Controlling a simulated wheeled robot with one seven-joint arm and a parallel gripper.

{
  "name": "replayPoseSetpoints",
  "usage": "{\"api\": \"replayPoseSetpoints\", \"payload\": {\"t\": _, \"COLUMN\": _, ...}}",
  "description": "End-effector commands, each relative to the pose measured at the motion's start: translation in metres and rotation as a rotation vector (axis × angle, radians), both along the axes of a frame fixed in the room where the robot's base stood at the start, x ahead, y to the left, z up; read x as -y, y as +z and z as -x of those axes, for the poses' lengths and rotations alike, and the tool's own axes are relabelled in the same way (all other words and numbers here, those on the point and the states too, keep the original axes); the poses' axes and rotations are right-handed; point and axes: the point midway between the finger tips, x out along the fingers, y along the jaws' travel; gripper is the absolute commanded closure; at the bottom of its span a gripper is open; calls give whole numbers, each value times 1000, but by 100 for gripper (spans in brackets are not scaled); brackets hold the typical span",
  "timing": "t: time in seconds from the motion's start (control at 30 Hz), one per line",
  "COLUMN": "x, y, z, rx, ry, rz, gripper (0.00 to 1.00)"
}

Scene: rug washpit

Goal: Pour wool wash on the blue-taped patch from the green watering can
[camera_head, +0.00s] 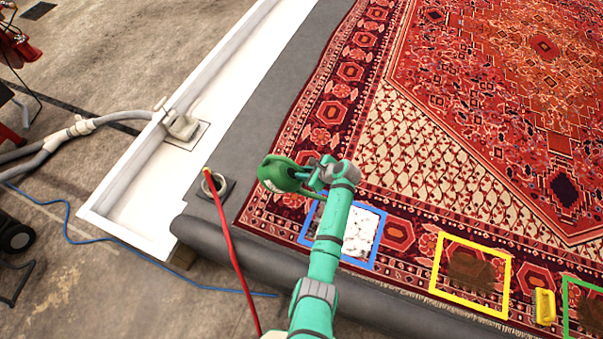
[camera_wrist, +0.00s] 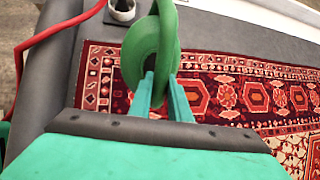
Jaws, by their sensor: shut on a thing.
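The green watering can (camera_head: 277,174) is held off the rug's corner, left of and above the blue-taped patch (camera_head: 361,236) in the head view. My gripper (camera_head: 312,178) is shut on the can. In the wrist view the can (camera_wrist: 146,50) shows between and beyond my two fingertips (camera_wrist: 160,90); its spout is hard to make out. The blue-taped patch is a blue tape frame on the rug with white stuff over much of its inside. My arm crosses in front of part of the patch and hides its middle left.
The red patterned rug (camera_head: 450,150) lies on a grey padded surface (camera_head: 260,120). A yellow-taped dark patch (camera_head: 470,275), a yellow brush-like object (camera_head: 544,306) and a green-taped patch (camera_head: 583,310) lie to the right. A red hose (camera_head: 228,240) ends by a grey holder (camera_head: 214,185). A white trough (camera_head: 150,190) is left.

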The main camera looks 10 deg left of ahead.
Motion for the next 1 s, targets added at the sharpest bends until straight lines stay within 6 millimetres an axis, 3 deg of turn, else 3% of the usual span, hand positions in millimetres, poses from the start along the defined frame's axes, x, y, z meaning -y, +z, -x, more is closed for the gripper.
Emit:
{"api": "replayPoseSetpoints", "payload": {"t": 0.37, "x": 0, "y": 3, "z": -2, "rx": -5, "ry": 2, "rz": 31, "gripper": 100}}
{"api": "replayPoseSetpoints", "payload": {"t": 1.0, "x": -5, "y": 18, "z": -2, "rx": -147, "ry": 8, "rz": 543, "gripper": 100}}
